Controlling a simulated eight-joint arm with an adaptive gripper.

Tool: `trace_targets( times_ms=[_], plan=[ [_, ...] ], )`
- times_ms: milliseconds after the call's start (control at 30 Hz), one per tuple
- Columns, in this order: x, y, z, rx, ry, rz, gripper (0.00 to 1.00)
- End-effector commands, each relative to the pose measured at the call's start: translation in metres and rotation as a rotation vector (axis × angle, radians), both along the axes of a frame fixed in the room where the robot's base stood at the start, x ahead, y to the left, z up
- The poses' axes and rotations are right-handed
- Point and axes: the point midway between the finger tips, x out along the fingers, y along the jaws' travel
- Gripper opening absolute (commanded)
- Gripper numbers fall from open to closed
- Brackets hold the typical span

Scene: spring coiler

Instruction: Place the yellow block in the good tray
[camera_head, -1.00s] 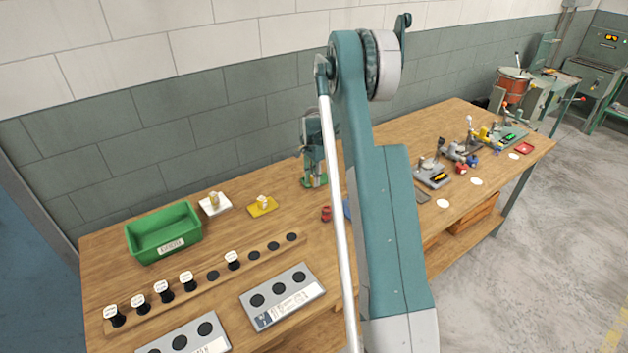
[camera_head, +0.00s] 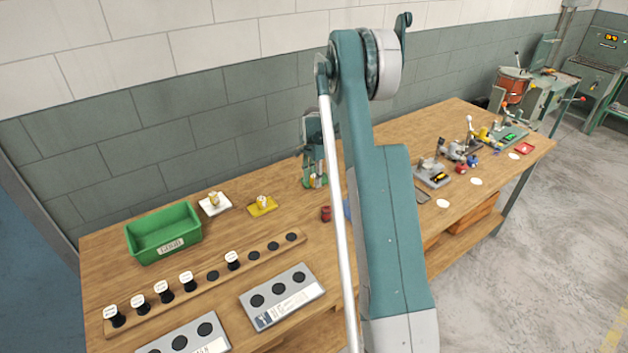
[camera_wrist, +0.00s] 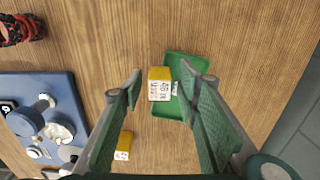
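A yellow block (camera_wrist: 159,84) with a white lettered label shows between my fingertips in the wrist view. My gripper (camera_wrist: 162,80) is open, with a gap on each side of the block. A small green tray (camera_wrist: 196,65) lies behind the block, which overlaps the tray's left part in the picture. I cannot tell whether the block rests in it. A second yellow block (camera_wrist: 125,142) with a white label shows lower down, beside my left finger.
A large green bin (camera_head: 165,222) stands at the bench's left end. Bare wood surrounds the small tray.

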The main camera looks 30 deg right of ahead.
Motion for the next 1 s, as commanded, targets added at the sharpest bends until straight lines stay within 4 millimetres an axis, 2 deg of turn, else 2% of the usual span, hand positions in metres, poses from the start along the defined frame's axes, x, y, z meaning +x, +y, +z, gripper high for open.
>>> trace_targets(
  times_ms=[700,1000],
  plan=[
    [0.000,0.000,0.101,0.000,0.000,0.000,0.33],
    [0.000,0.000,0.116,0.000,0.000,0.000,0.33]
  ],
)
